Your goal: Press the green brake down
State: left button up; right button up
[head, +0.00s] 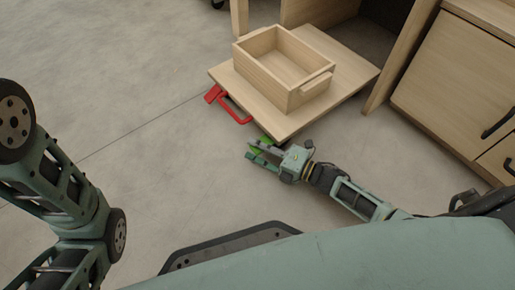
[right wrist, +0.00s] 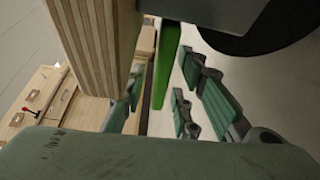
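The green brake (head: 262,148) shows as a small bright green patch at the near corner of a low wooden platform (head: 345,75). My fingers partly hide it. My right gripper (head: 250,149) is at that corner with its fingers apart. In the right wrist view the brake (right wrist: 166,66) is a narrow green bar beside the platform's layered wooden edge (right wrist: 100,45). It lies in the gap between the spread fingers of the right gripper (right wrist: 165,95). I cannot tell whether a finger touches it. My left arm shows at the left, but its gripper is out of view.
A wooden box (head: 285,70) stands on the platform, and a red handle (head: 232,107) sticks out at its left edge. A dark wheel (right wrist: 265,25) is close to the brake. Wooden cabinets (head: 450,85) stand at the right. The floor at left is clear.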

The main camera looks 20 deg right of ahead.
jog(key=shift+c, duration=0.5)
grip_shut()
